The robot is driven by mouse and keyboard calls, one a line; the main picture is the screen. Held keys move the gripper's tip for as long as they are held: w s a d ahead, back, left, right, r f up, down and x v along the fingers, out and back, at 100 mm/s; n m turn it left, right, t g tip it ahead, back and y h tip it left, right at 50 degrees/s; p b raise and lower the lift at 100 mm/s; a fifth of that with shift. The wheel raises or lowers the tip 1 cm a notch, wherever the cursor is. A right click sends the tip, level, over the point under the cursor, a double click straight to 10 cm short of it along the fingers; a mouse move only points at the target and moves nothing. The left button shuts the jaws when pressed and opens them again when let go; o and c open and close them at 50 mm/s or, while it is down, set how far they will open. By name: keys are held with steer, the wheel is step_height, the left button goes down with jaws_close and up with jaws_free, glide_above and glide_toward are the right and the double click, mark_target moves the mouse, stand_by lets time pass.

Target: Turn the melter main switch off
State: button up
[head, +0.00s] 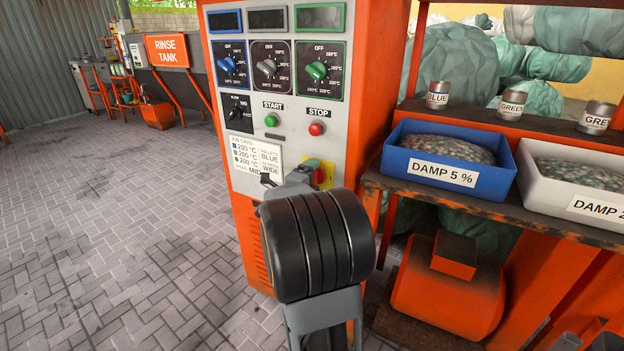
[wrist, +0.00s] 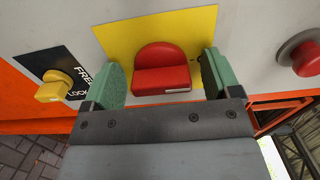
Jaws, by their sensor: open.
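The melter main switch is a red rotary handle on a yellow plate, low on the front panel of the orange cabinet. In the wrist view the red handle (wrist: 162,78) lies across the picture between the fingertips, with a pale label at its lower right. Its yellow plate (wrist: 120,38) surrounds it. My gripper (wrist: 163,72) is open, with one green finger on each side of the handle; I cannot tell whether either touches it. In the head view my gripper (head: 306,168) and wrist cover most of the switch; part of the red handle (head: 320,176) shows.
The red STOP button (head: 316,128) and green START button (head: 271,120) sit above. A yellow knob (wrist: 52,92) on a black FREE/LOCK plate is close left of my fingers. A shelf with a blue DAMP 5 % bin (head: 395,165) stands right. Paved floor on the left is clear.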

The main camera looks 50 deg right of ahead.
steer(key=p+v, duration=0.2)
steer(key=v, duration=1.2)
steer(key=shift+d, duration=0.1)
